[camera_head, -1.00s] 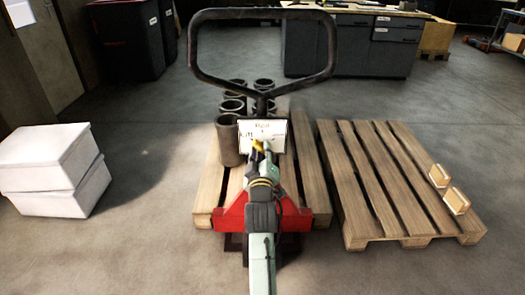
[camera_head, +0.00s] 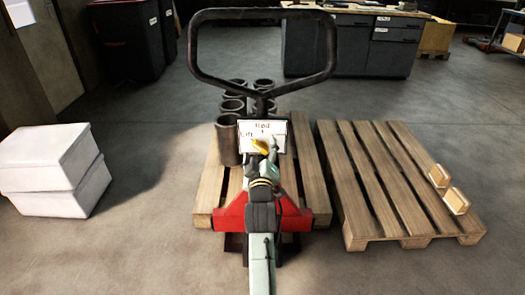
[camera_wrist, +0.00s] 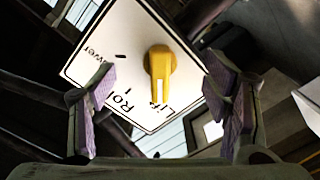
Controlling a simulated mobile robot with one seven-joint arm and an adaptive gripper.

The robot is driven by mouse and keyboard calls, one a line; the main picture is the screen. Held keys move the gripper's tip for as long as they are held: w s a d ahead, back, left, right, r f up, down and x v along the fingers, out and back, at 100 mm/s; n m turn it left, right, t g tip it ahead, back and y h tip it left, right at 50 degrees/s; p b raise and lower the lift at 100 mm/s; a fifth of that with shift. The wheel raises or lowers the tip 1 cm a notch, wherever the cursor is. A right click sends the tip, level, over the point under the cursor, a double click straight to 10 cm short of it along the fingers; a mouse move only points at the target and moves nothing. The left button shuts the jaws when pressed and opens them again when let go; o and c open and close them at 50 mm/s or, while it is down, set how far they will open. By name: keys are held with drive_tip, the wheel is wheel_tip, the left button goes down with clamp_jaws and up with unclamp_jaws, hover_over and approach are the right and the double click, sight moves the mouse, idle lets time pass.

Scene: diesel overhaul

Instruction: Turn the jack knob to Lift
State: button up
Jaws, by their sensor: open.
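The yellow jack knob (camera_wrist: 160,62) sits on a white label plate (camera_wrist: 112,45). The plate's words read Lower, Roll and Lift. In the wrist view the knob's forked end points down at the word Lift and partly covers it. In the head view the knob (camera_head: 261,145) shows just beyond my gripper, below the words Roll and Lift on the plate (camera_head: 276,127). My gripper (camera_wrist: 163,88) is open, with one purple-padded finger on each side of the knob and clear gaps to both. In the head view my gripper (camera_head: 264,153) hides the lower part of the plate.
The jack's black handle loop (camera_head: 262,14) rises above the plate; its red body (camera_head: 232,213) is below. Several dark cylinders (camera_head: 227,140) stand on the pallet behind.

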drive_tip(key=s, duration=0.7)
drive_tip(key=shift+a+r, duration=0.1)
